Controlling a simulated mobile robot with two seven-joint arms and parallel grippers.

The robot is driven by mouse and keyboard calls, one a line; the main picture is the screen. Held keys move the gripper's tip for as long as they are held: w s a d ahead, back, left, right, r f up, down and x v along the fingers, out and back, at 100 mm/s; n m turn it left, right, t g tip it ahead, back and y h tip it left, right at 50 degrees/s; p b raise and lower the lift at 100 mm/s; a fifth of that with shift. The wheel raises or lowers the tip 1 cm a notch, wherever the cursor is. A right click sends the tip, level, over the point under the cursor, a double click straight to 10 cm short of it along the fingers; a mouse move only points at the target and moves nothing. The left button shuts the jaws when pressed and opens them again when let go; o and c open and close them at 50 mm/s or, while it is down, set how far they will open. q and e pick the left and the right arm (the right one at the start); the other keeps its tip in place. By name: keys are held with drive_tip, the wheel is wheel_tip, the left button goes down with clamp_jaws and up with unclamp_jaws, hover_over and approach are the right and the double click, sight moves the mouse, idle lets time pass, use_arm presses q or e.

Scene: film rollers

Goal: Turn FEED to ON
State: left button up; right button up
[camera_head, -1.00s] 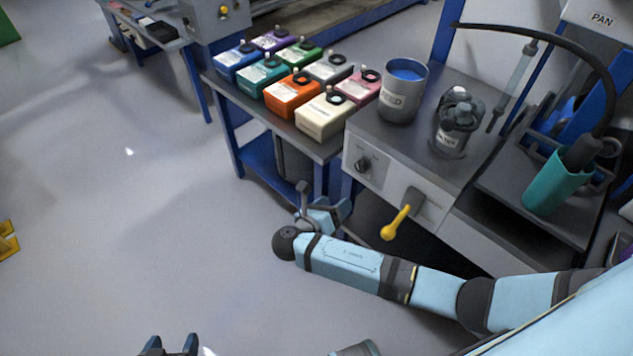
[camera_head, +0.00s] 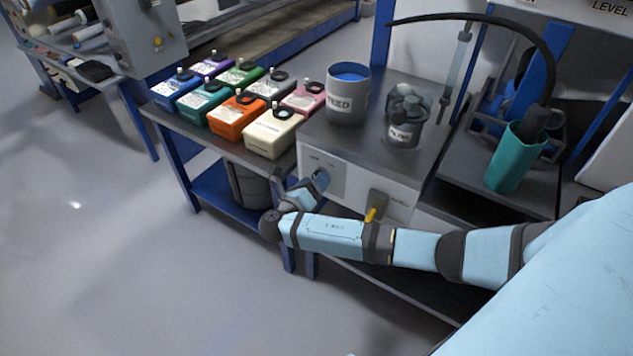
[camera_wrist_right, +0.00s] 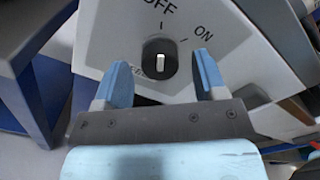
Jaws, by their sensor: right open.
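The FEED knob (camera_wrist_right: 160,60) is a round black dial with a white mark on the pale front panel (camera_wrist_right: 110,35) of the cabinet. In the right wrist view the mark lines up with the OFF tick, and ON is printed to the upper right. The FEED label is partly hidden at the lower left of the knob. My right gripper (camera_wrist_right: 162,78) is open and empty, its fingers on either side of the knob and apart from it in the picture. My left gripper is out of view.
A yellow-handled lever (camera_head: 370,214) is partly hidden behind my right forearm. A FEED can (camera_head: 346,105) and a dark jar (camera_head: 405,132) stand on the cabinet top. Several coloured bottles, including a cream one (camera_head: 272,135), stand to the left. A teal holder (camera_head: 515,160) is at right.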

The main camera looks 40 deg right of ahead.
drive_tip(key=shift+w+d, duration=0.3)
drive_tip(key=shift+d, duration=0.35)
drive_tip(key=c, duration=0.9)
